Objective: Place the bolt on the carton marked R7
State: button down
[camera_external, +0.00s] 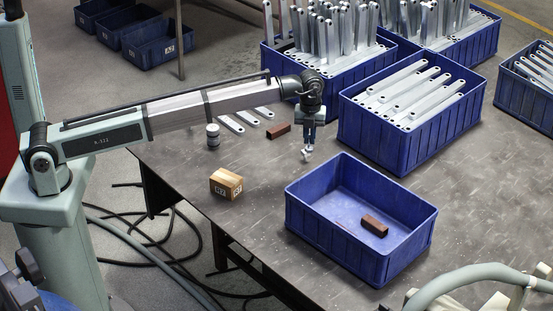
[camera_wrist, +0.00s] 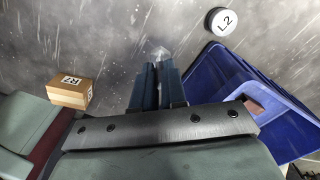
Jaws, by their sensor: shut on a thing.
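In the wrist view my gripper (camera_wrist: 158,68) points away from the camera, with the bolt's shiny end (camera_wrist: 160,52) showing past the fingertips; the rest is hidden. The carton (camera_external: 226,184) is a small brown box standing on the table near its left edge, apart from my gripper. In the wrist view the carton (camera_wrist: 70,94) is at the left, and its white label reads R7.
The front blue crate (camera_external: 318,224) holds a brown block (camera_external: 374,226). Another brown block (camera_external: 279,131), several flat brackets (camera_external: 232,124) and a can (camera_external: 213,136) lie behind; its lid (camera_wrist: 221,21) reads L2. Bracket-filled crates (camera_external: 410,148) stand behind right. Table between carton and gripper is clear.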

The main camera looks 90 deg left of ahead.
jog(key=s+d+r, duration=0.2)
jog(key=s+r, duration=0.1)
jog(key=s, duration=0.5)
jog(key=s+d+r, duration=0.2)
jog(key=s, duration=0.6)
jog(key=n, duration=1)
send_over(227, 177)
jog(key=shift+f, duration=5.35)
jog(key=shift+f, duration=0.15)
jog(key=c, duration=1.2)
grip_release()
jog(key=shift+r, duration=6.2)
jog(key=shift+w+f, duration=0.1)
